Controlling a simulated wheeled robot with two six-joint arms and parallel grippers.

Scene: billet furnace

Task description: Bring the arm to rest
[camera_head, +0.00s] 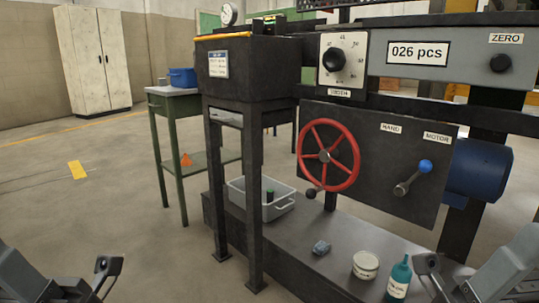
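My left gripper (108,266) shows at the bottom left corner, low over the floor side of the picture. My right gripper (427,265) shows at the bottom right, close to a teal bottle (399,278) in the picture. I see nothing held in either one. Whether their fingers are apart or together is not clear.
A dark machine fills the right, with a red handwheel (328,156), a blue-knobbed lever (412,178) and a dial (343,58). Floor at left (90,215) is clear.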

